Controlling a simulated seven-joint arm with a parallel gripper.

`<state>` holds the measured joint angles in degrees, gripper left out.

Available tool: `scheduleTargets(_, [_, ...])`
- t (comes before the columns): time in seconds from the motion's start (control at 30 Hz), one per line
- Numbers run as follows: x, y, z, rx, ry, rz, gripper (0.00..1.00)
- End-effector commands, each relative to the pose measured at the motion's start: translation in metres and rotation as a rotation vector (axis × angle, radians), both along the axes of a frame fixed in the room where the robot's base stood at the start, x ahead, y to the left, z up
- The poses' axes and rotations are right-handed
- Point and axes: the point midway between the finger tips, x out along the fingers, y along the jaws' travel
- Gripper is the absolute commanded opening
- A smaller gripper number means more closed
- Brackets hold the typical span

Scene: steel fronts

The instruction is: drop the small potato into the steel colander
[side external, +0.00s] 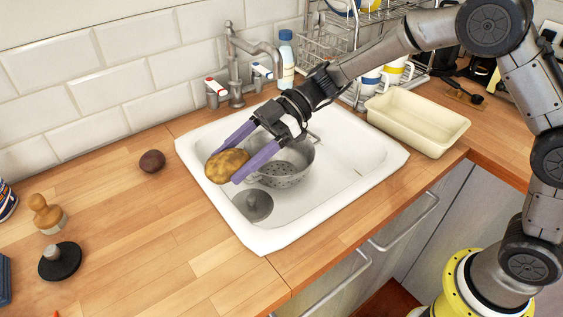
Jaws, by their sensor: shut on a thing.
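A small brown-yellow potato (227,165) is held between the purple fingers of my gripper (228,163). My gripper is shut on it, in the air over the left part of the sink. The steel colander (290,174) sits in the sink basin, behind and to the right of the potato. My gripper's near finger covers part of its left side. Its holes show on the near side, and I cannot see what is inside it.
The white sink (349,181) has a drain fitting (253,205) at its front left. A faucet (236,75) stands behind it, with a bottle (286,58) and dish rack (330,40). A cream dish (418,121) stands right. A dark round item (152,161) lies on the left counter.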

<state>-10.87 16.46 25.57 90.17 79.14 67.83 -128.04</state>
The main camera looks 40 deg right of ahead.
Motion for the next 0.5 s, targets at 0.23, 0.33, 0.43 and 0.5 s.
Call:
scheduleTargets(0.23, [0.025,-0.003,-0.002,0.001,0.0,-0.077,0.12])
scheduleTargets(0.33, [0.054,-0.021,-0.011,0.0,0.001,-0.176,0.12])
scheduleTargets(0.43, [0.085,-0.051,-0.023,0.0,0.001,-0.292,0.12])
scheduleTargets(0.5, [0.104,-0.075,-0.032,0.0,0.001,-0.372,0.12])
